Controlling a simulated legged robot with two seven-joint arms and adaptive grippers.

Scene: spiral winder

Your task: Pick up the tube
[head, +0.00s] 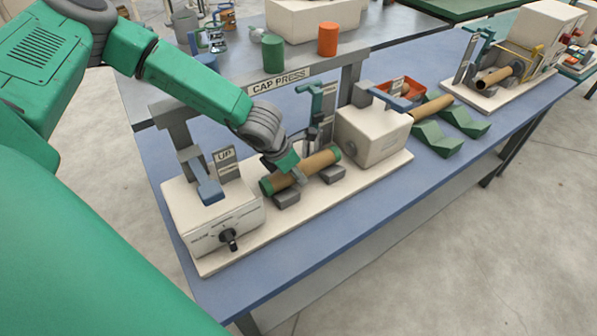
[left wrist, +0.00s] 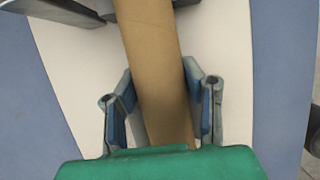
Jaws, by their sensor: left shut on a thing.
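A brown cardboard tube (head: 313,165) with green ends lies across grey supports of the cap press, on its pale base. My left gripper (head: 287,163) reaches down from the upper left and is shut on the tube near its middle. In the left wrist view the tube (left wrist: 155,60) runs between the two blue-padded fingers (left wrist: 160,108), one on each side. The gripper hides part of the tube in the head view. My right gripper is not in view.
The press has a left block with a black knob (head: 228,238) and a right white block (head: 372,135). A winder (head: 515,65) stands at far right. The front strip of the blue table (head: 330,240) is clear.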

